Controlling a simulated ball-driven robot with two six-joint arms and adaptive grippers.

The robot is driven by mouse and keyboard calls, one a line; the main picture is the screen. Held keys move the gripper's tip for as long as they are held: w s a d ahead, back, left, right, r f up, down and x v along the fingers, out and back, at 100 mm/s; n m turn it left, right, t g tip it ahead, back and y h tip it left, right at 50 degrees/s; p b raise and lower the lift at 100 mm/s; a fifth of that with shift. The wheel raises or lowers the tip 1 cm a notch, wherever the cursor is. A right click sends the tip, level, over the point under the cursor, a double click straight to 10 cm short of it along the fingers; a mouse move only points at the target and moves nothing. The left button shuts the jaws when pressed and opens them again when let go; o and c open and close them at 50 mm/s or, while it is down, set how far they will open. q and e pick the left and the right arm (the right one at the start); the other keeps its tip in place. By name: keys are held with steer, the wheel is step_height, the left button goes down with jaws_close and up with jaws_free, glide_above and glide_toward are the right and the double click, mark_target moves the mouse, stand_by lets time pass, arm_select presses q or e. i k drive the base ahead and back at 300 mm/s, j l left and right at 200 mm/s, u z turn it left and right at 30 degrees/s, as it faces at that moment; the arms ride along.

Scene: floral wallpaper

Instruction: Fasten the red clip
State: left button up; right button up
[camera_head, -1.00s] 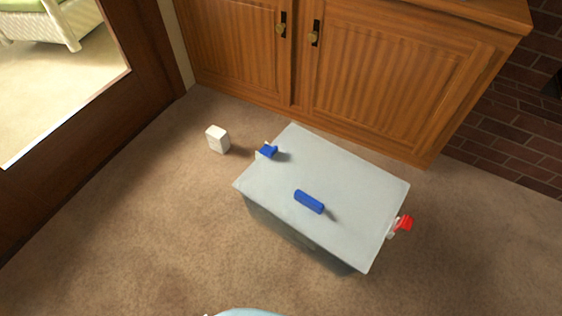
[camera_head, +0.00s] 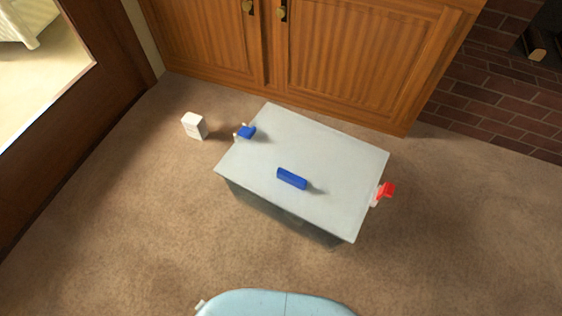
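The red clip (camera_head: 387,190) sticks out from the right short side of a grey box (camera_head: 330,158), on a white mount just below the lid's edge. It stands out away from the box wall. A blue clip (camera_head: 246,132) is at the opposite, left short side and lies against the lid's edge. A blue handle (camera_head: 292,179) is on top of the flat lid, which sits on the box. Neither of my grippers is in view.
A small white block (camera_head: 195,126) lies on the carpet left of the box. Wooden cabinet doors (camera_head: 340,65) stand behind it, with a brick hearth (camera_head: 480,100) at the back right.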

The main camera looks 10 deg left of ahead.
mark_target(388, 190)
steer(key=i+l+u, duration=0.25)
steer(key=l, duration=0.7)
steer(key=l+u, duration=0.25)
steer(key=l, duration=0.7)
steer(key=k, duration=0.05)
